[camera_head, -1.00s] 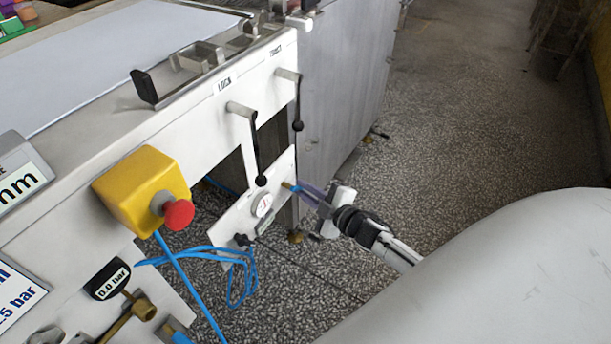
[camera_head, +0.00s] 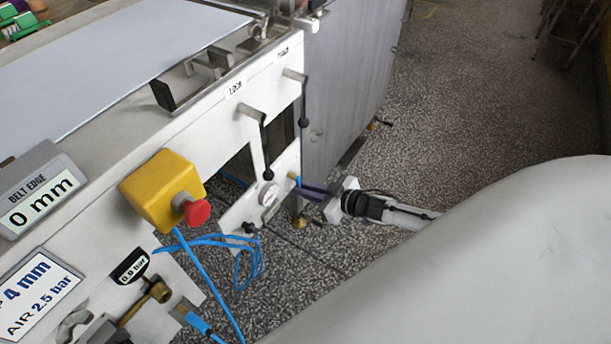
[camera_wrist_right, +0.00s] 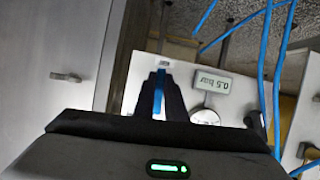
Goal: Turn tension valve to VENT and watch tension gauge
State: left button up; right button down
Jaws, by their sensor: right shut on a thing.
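The tension valve has a blue lever (camera_head: 298,181), on a small white side panel (camera_head: 240,212) of the machine. My right gripper (camera_head: 304,187) reaches it from the right and is shut on the lever. In the right wrist view the blue lever (camera_wrist_right: 158,100) stands between my dark fingers (camera_wrist_right: 160,92). The round tension gauge (camera_head: 268,194) is beside the valve. The gauge also shows in the wrist view (camera_wrist_right: 205,117), partly cut off, its needle too small to read. The small display (camera_wrist_right: 213,83) by it seems to read 0.5 bar. Any VENT marking is not readable. My left gripper is out of view.
A yellow box with a red button (camera_head: 198,212) juts out left of the panel. Black-knobbed levers (camera_head: 267,172) hang above it. Blue hoses (camera_head: 240,265) loop below. A brass valve (camera_head: 157,292) is at lower left.

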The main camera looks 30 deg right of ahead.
jog(key=shift+m, duration=0.3)
jog(key=shift+a+y, duration=0.1)
jog(key=shift+y, duration=0.2)
jog(key=c, duration=1.8)
grip_release()
jog(key=shift+s, duration=0.1)
jog(key=p+v, duration=0.3)
jog(key=v, duration=0.7)
jog(key=shift+r, duration=0.15)
